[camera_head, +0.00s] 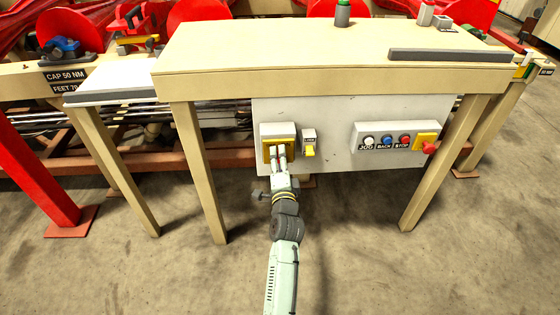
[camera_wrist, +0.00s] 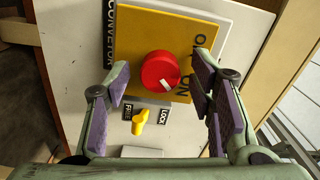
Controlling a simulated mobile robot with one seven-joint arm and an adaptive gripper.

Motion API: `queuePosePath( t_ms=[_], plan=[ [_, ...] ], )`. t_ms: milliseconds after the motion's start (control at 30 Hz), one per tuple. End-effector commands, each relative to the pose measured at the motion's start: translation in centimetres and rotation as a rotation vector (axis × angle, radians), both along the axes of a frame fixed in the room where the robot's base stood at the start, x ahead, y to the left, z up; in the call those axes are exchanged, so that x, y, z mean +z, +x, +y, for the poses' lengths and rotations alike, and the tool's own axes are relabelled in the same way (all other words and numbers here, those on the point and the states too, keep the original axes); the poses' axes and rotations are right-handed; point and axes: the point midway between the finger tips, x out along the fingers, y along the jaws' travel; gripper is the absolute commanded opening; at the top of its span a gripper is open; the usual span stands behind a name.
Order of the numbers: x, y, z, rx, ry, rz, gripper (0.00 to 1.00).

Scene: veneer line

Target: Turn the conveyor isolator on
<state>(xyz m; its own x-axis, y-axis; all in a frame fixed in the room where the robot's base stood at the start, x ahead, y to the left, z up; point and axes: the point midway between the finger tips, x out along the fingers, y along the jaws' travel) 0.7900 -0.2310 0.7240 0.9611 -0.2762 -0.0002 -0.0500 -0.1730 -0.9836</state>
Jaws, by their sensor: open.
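The conveyor isolator is a red round knob (camera_wrist: 160,71) on a yellow plate (camera_wrist: 135,40), with a white mark at its lower right in the wrist view. Lettering beside it is partly covered by a finger; part seems to read "ON". My gripper (camera_wrist: 163,78) is open, its purple-padded fingers on either side of the knob; I cannot tell whether they touch it. In the head view my gripper (camera_head: 278,153) is at the isolator's yellow plate (camera_head: 267,143) and hides the knob. A small yellow lever (camera_wrist: 140,121) sits below the knob between FREE and LOCK labels.
In the head view the lever's box (camera_head: 309,136) stands just right of my gripper. A button panel (camera_head: 384,137) and a red knob on yellow (camera_head: 429,148) are farther right. The bench top (camera_head: 300,50) overhangs the controls; its legs stand either side.

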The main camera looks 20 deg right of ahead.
Motion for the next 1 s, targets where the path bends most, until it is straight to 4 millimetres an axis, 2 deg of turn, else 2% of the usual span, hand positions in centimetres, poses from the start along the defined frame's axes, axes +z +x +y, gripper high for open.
queuePosePath(
  t_ms=[167,400,533,700,1000],
  plan=[
    [-0.1,-1.1,0.3,0.0,0.001,0.002,0.49],
    [-0.1,-4.9,1.4,0.0,0.0,0.002,0.49],
    [-0.1,-6.4,1.8,0.0,0.001,0.002,0.49],
    [0.0,-7.2,2.1,0.0,0.0,0.001,0.49],
    [0.0,-7.2,2.1,0.0,0.0,0.0,0.49]
  ],
)
